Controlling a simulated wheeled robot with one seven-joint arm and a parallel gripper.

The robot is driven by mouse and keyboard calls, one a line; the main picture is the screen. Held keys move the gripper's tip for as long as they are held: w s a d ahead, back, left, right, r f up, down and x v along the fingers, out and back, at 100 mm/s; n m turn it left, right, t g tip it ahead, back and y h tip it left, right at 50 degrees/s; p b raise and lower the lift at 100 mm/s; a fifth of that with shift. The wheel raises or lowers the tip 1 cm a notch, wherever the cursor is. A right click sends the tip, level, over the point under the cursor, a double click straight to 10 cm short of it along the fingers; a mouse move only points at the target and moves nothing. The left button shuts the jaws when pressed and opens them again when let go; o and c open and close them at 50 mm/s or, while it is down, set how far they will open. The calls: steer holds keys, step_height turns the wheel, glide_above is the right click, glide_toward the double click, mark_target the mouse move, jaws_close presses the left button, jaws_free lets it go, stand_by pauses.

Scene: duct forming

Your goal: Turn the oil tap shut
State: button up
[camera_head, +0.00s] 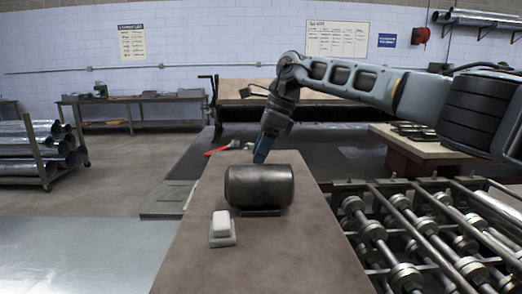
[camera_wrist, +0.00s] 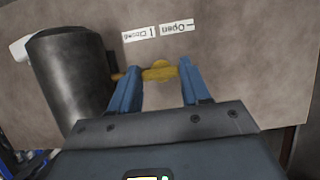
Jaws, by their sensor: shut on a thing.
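The dark cylindrical oil drum (camera_head: 259,187) lies on its side in a cradle on the brown bench, and stands at the left of the wrist view (camera_wrist: 72,80). The yellow brass tap (camera_wrist: 160,71) sticks out from the drum's side in the wrist view; its handle lies roughly crosswise in the picture. My gripper (camera_wrist: 159,72) has its two blue fingers on either side of the handle and is shut on it. In the head view my gripper (camera_head: 262,152) reaches down behind the drum, which hides the tap. Two white labels, "Open" (camera_wrist: 177,27) and "Closed" (camera_wrist: 138,34), lie beside the tap.
A red-handled tool (camera_head: 222,149) lies farther back on the bench (camera_head: 270,265). A roller machine (camera_head: 420,235) stands close on the right. The bench front is clear.

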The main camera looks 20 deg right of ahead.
steer(key=c, duration=0.4)
steer(key=shift+o, duration=0.2)
steer(key=m+b, duration=0.1)
steer(key=m, duration=0.1)
steer(key=m+t+h+b, duration=0.1)
steer(key=m+b, duration=0.1)
steer(key=shift+s+f+m+t, duration=0.1)
steer(key=shift+f+m+t, duration=0.05)
steer(key=shift+m+t, duration=0.15)
steer(key=m+t+h+b, duration=0.1)
steer(key=m+b, duration=0.1)
steer(key=m, duration=0.1)
steer(key=shift+a+m+b, duration=0.1)
steer(key=shift+m+b, duration=0.2)
steer(key=shift+b, duration=0.1)
steer(key=m+h+b, duration=0.1)
steer(key=m+b, duration=0.1)
steer(key=m+h+b, duration=0.1)
steer(key=m+b, duration=0.1)
steer(key=m, duration=0.1)
steer(key=shift+a+t+b, duration=0.2)
steer(key=shift+t+b, duration=0.1)
steer(key=shift+b, duration=0.1)
steer(key=m+b, duration=0.1)
steer(key=m, duration=0.1)
steer(key=m+h+b, duration=0.1)
steer(key=m, duration=0.1)
steer(key=shift+m+h+b, duration=0.3)
steer(key=shift+r, duration=0.2)
